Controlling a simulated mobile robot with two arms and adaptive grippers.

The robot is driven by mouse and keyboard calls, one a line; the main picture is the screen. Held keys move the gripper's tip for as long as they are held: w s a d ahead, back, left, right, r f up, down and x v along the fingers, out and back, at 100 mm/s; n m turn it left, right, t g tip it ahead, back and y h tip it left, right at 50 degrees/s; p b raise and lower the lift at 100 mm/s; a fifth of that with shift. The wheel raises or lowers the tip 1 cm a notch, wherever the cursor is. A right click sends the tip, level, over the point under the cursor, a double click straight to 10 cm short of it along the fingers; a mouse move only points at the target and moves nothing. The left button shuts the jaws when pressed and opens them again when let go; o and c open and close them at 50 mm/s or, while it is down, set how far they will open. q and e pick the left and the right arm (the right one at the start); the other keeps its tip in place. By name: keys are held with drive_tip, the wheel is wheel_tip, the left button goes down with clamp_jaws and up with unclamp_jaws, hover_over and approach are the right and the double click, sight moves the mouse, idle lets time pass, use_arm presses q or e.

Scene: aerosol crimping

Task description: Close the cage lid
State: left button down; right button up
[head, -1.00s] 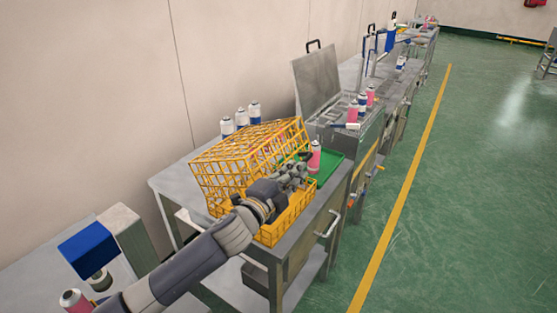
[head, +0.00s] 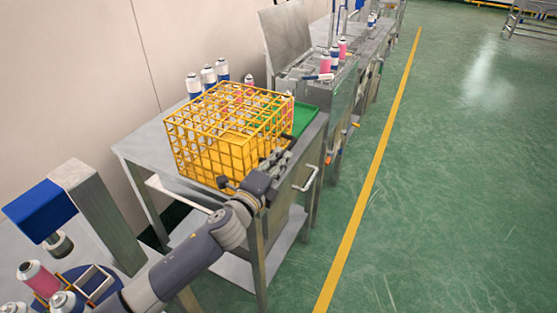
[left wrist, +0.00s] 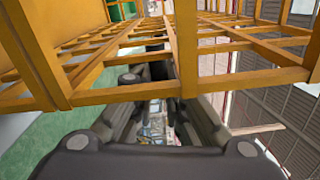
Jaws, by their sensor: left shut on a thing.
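The cage is a yellow wire box on the near metal table in the head view. Its tall lid (head: 228,103) is down over the base and looks about level. I cannot tell if the rims touch all round. My left gripper (head: 281,155) is at the front right side of the cage, low on the lid, and shut on it. In the left wrist view yellow bars (left wrist: 130,93) cross close in front of the left gripper's fingers (left wrist: 150,75), and the exact contact is partly hidden. My right gripper is out of view.
A green tray (head: 305,117) lies beside the cage. Several white-capped cans (head: 208,76) stand behind it. A steel station with a raised lid (head: 287,42) is further back. A blue-headed device (head: 40,208) stands at the left. The green floor at the right is clear.

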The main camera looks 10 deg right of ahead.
use_arm(q)
drive_tip(key=shift+f, duration=0.2)
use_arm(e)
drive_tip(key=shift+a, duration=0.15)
use_arm(q)
drive_tip(key=c, duration=1.7)
unclamp_jaws()
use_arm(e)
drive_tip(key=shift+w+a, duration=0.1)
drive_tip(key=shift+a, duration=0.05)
use_arm(q)
drive_tip(key=shift+o, duration=0.2)
drive_tip(key=shift+s+r, duration=0.1)
drive_tip(key=shift+s, duration=0.1)
drive_tip(key=v, duration=1.1)
drive_tip(key=shift+s+a, duration=0.2)
drive_tip(key=shift+a, duration=0.25)
drive_tip(key=shift+f, duration=0.25)
